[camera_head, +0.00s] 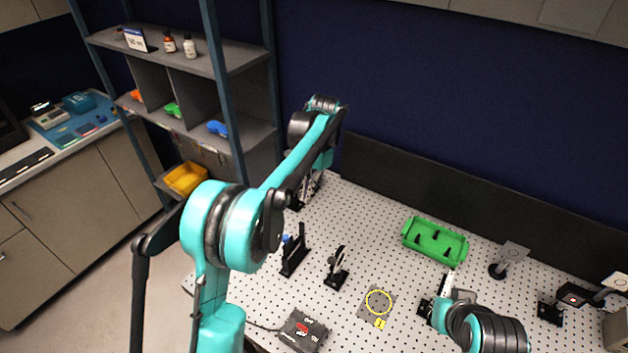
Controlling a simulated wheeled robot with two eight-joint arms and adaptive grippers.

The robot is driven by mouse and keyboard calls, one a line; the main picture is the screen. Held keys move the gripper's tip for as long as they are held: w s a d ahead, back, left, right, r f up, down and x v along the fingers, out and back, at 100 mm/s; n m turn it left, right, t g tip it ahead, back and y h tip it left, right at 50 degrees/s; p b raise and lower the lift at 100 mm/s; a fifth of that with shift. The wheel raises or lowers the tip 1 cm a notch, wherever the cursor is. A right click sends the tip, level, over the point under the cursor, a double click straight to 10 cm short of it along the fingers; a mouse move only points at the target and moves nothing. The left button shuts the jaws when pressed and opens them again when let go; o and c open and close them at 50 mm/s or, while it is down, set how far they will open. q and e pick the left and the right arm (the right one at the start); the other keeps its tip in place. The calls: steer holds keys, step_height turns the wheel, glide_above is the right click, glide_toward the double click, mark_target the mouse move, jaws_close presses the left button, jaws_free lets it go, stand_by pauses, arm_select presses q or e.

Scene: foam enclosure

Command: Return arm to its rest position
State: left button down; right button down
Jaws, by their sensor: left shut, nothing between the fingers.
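My left arm rises from the bottom in teal and black, bends at a high elbow and reaches over the back left of the perforated table (260,318). My left gripper (299,202) hangs low at the far end of that arm, partly hidden by the arm's own links. It is small in view, shut and empty. My right arm shows only as teal and black links at the bottom right, low over the table.
A green tray (434,243) sits on the table at the back. Black optical mounts (294,252) (337,270), a yellow ring (378,302) and a dark control box (303,331) lie nearer. A grey shelf (232,55) and a yellow bin (186,179) stand left.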

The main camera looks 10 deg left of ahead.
arm_select(q)
steer(key=s+a+f+n+t+b, duration=0.1)
steer(key=s+n+t+b, duration=0.1)
steer(key=s+b, duration=0.4)
steer(key=s+a+f+n+t+b, duration=0.1)
steer(key=s+f+t+b, duration=0.15)
steer(key=s, duration=0.55)
steer(key=s+f+n+t+h+b, duration=0.1)
steer(key=s+f+n+t+b, duration=0.2)
steer(key=s+f+t+b, duration=0.2)
steer(key=s+f+b, duration=0.3)
steer(key=s+f, duration=0.3)
steer(key=s, duration=0.1)
steer(key=shift+f, duration=0.3)
steer(key=shift+s+d, duration=0.1)
steer(key=shift+s, duration=0.05)
